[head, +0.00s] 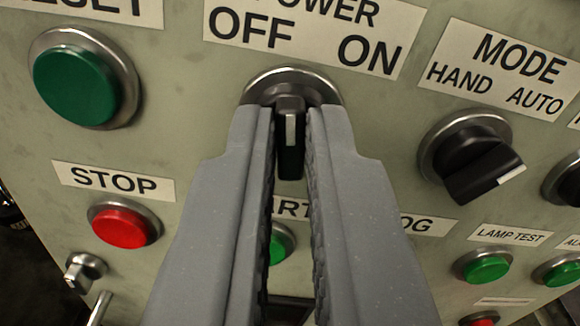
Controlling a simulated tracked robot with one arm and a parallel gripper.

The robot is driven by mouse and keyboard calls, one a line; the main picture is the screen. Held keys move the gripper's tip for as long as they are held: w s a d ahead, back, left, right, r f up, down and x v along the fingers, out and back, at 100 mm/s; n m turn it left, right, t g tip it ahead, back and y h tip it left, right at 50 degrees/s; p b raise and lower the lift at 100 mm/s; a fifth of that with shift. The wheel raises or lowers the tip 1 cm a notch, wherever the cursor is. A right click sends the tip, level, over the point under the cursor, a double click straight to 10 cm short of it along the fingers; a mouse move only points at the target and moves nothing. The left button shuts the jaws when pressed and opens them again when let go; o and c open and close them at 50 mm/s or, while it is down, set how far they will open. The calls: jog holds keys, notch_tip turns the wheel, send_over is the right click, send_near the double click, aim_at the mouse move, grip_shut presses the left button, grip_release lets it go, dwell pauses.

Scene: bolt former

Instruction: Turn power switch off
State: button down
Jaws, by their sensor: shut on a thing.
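The power switch (290,145) is a black knob with a white mark, set in a round metal ring under the POWER label (312,36). OFF is on the left of the label and ON on the right. My gripper (291,125) has its two grey fingers on either side of the knob, shut on it. The knob's grip stands about upright in the picture, with its white mark showing between the fingertips. The fingers hide the knob's sides, and I cannot tell for sure which setting it points to.
A large green button (75,85) is at the upper left, with a red STOP button (120,226) below it. The black MODE knob (478,165) is close on the right. Small green buttons (486,268) lie at the lower right. My fingers partly cover another green button.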

jog(key=shift+s+a+r+n, duration=0.1)
jog(key=shift+n, duration=0.75)
jog(key=shift+s+a+r+n, duration=0.1)
jog(key=shift+n, duration=1.05)
jog(key=c, duration=1.5)
grip_release()
jog(key=shift+s, duration=0.1)
jog(key=shift+c, duration=0.2)
jog(key=shift+f, duration=0.1)
jog(key=b+v, duration=0.2)
jog(key=v, duration=1.1)
jog(key=shift+s+d, duration=0.2)
jog(key=d+r+m+g+h+b, duration=0.2)
jog(key=d+m, duration=0.7)
jog(key=d, duration=2.5)
jog(key=shift+w+r+h, duration=0.25)
jog(key=shift+r+h, duration=0.05)
jog(key=shift+h, duration=0.7)
